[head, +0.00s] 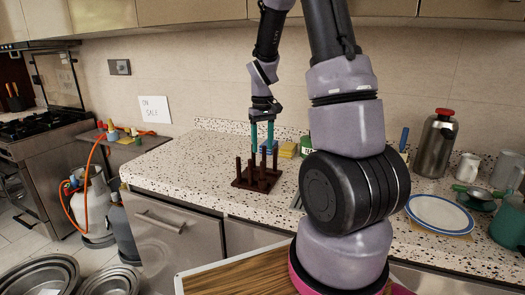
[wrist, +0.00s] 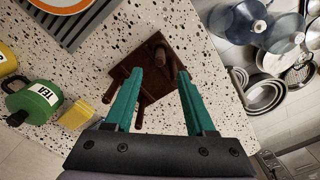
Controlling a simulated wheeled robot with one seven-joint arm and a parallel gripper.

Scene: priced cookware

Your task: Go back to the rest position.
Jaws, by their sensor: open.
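My gripper (head: 262,136) hangs over the speckled counter (head: 190,168) with its two teal fingers pointing down. In the wrist view my gripper (wrist: 153,75) has its fingers apart, with nothing held between them. A dark brown wooden peg stand (head: 257,182) with several upright pegs stands on the counter just below the fingers. The peg stand also shows in the wrist view (wrist: 150,60), partly hidden behind the fingers. I cannot tell whether the fingertips touch a peg.
A green tea tin (wrist: 35,102) and a yellow sponge-like block (head: 288,150) are near the gripper. A plate (head: 440,213), a steel flask (head: 435,145) and a white pitcher (head: 467,167) stand to the right.

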